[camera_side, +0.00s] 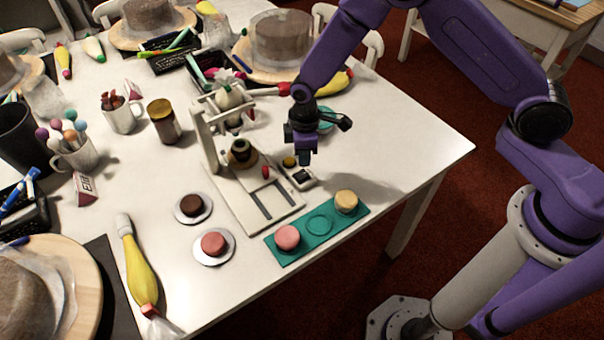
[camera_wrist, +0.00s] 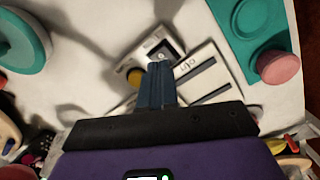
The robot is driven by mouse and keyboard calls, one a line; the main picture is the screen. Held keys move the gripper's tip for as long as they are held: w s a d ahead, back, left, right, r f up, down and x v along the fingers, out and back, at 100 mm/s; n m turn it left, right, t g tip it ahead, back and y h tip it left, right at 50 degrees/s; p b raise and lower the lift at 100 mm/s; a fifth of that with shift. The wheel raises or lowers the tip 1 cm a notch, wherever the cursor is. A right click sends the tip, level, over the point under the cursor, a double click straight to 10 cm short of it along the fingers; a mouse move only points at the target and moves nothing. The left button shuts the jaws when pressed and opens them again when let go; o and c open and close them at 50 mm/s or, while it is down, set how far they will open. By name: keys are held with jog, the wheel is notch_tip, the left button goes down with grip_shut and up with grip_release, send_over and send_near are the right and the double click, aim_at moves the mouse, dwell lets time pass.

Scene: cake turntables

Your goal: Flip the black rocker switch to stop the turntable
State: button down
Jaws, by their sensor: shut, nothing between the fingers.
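A small white control box (camera_side: 297,177) sits on the table beside a white stand. It carries a round yellow button (camera_side: 290,161) and a dark rocker switch (camera_side: 301,176). In the wrist view the box (camera_wrist: 137,55) and yellow button (camera_wrist: 134,77) show just beyond my fingertips. Which way the switch is tipped cannot be made out. A small turntable (camera_side: 241,158) with a dark, round piece on it stands in the white stand (camera_side: 210,145). My gripper (camera_side: 305,158) is shut and empty, pointing down above the box; contact with the switch cannot be confirmed.
A teal mat (camera_side: 320,226) with pink and yellow macarons lies to the right front. Two more macarons on white discs (camera_side: 213,246) lie at the front left. A jar (camera_side: 164,122) and a mug (camera_side: 122,117) stand behind.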

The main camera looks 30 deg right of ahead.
aim_at(305, 173)
jog(key=shift+r, duration=1.85)
jog(key=s+d+r, duration=0.3)
jog(key=s+r, duration=1)
jog(key=s+d+r, duration=0.3)
jog(key=s+d, duration=0.3)
jog(key=s, duration=0.2)
jog(key=s+d+r, duration=0.2)
jog(key=s+d, duration=0.4)
jog(key=s, duration=0.3)
jog(key=shift+r+n, duration=0.3)
jog(key=shift+r, duration=0.1)
jog(key=shift+w, duration=0.1)
